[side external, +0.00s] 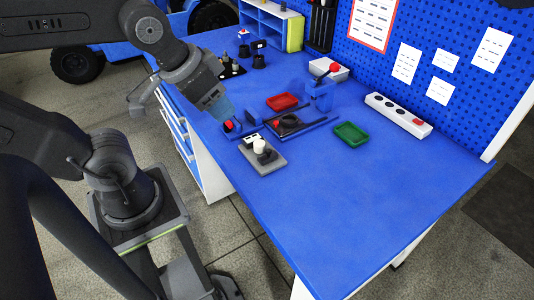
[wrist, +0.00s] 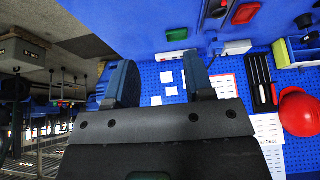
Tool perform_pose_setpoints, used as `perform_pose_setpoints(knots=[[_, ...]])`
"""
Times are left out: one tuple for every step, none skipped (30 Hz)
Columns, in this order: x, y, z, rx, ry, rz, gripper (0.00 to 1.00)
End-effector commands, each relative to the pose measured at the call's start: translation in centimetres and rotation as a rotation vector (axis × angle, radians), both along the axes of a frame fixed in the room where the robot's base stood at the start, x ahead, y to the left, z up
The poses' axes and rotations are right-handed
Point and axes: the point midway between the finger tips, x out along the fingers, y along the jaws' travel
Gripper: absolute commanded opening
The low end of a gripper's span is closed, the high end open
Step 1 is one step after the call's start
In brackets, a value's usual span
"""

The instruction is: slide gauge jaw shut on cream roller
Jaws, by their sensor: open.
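The cream roller (side external: 259,146) stands upright on a small grey plate (side external: 265,164) near the bench's left edge in the side view. Dark parts and a small white block with a dark piece sit on the same plate, close around the roller. Which of these is the gauge jaw is too small to tell. My gripper (side external: 221,108) is above the bench, up and left of the plate in the picture and apart from it. The wrist view shows its two blue fingers (wrist: 160,78) spread with nothing between them. The roller and plate cannot be made out there.
A blue fixture with a dark round part (side external: 289,122) lies just behind the plate. A red tray (side external: 282,101), green tray (side external: 350,133) and power strip (side external: 398,114) stand farther back. The bench front (side external: 330,215) is clear. A pegboard (side external: 455,40) rises behind.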

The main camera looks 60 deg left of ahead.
Motion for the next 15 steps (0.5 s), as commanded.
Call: perform_pose_setpoints(knots=[[0.0, 0.0, 0.0, 0.000, 0.000, 0.000, 0.48], [0.0, 0.0, 0.0, 0.000, 0.000, 0.000, 0.48], [0.0, 0.0, 0.0, 0.000, 0.000, 0.000, 0.48], [0.0, 0.0, 0.0, 0.000, 0.000, 0.000, 0.48], [0.0, 0.0, 0.0, 0.000, 0.000, 0.000, 0.48], [0.0, 0.0, 0.0, 0.000, 0.000, 0.000, 0.48], [0.0, 0.0, 0.0, 0.000, 0.000, 0.000, 0.48], [0.0, 0.0, 0.0, 0.000, 0.000, 0.000, 0.48], [0.0, 0.0, 0.0, 0.000, 0.000, 0.000, 0.45], [0.0, 0.0, 0.0, 0.000, 0.001, -0.001, 0.44], [0.1, 0.0, 0.0, 0.003, 0.004, -0.003, 0.44], [0.3, 0.1, 0.1, 0.008, 0.011, -0.009, 0.44], [0.5, 0.1, 0.1, 0.014, 0.021, -0.016, 0.44], [0.8, 0.1, 0.1, 0.023, 0.035, -0.025, 0.44], [1.4, 0.2, 0.2, 0.037, 0.057, -0.042, 0.44]])
